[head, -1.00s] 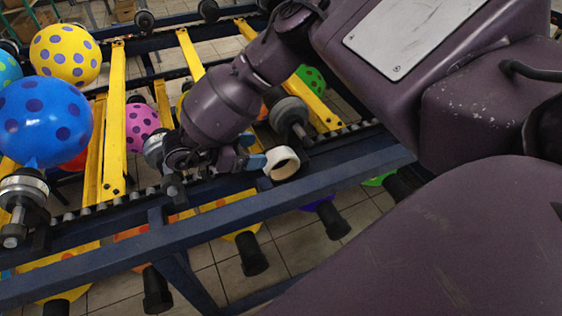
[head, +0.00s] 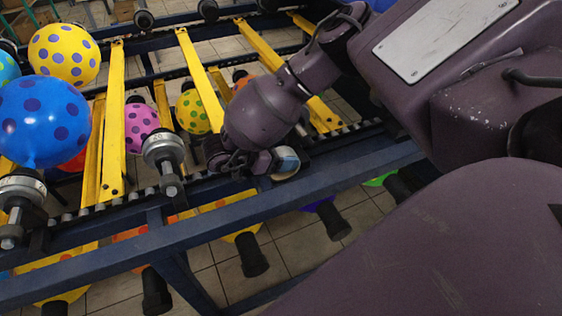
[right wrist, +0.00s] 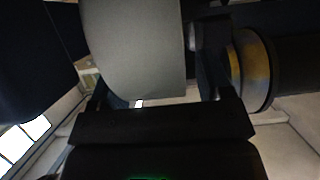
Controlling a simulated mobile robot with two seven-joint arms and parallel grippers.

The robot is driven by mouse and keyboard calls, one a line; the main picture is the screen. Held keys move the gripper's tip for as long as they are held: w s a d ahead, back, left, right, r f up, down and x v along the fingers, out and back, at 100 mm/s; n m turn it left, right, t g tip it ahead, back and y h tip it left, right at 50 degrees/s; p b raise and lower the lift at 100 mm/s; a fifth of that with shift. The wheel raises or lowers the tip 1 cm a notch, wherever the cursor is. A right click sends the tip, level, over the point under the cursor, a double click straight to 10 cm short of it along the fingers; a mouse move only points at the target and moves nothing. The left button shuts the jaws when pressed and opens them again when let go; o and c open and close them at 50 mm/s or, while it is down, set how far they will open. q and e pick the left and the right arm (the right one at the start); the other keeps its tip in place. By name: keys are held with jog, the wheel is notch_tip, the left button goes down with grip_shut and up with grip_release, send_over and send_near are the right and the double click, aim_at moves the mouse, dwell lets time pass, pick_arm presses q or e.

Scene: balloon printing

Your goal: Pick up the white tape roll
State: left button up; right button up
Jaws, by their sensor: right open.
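The white tape roll (head: 293,173) rests at the near end of the conveyor, by the blue rail in the head view. My right gripper (head: 282,161) is at the roll, with its blue-grey fingertips overlapping it and covering most of it. In the right wrist view, a large pale curved surface (right wrist: 135,45), which looks like the roll, fills the space between the open jaws. I cannot tell whether the fingers touch it. My left gripper is not in view.
A blue rail (head: 205,226) runs along the near side of the conveyor. A metal roller end (head: 164,153) stands left of my right gripper. Yellow bars (head: 115,120) cross the frame. Blue (head: 40,122) and yellow (head: 64,55) spotted balloons are at the left.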

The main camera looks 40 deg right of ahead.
jog(key=shift+c, duration=0.3)
jog(key=c, duration=1)
jog(key=shift+o, duration=0.2)
jog(key=shift+r, duration=0.1)
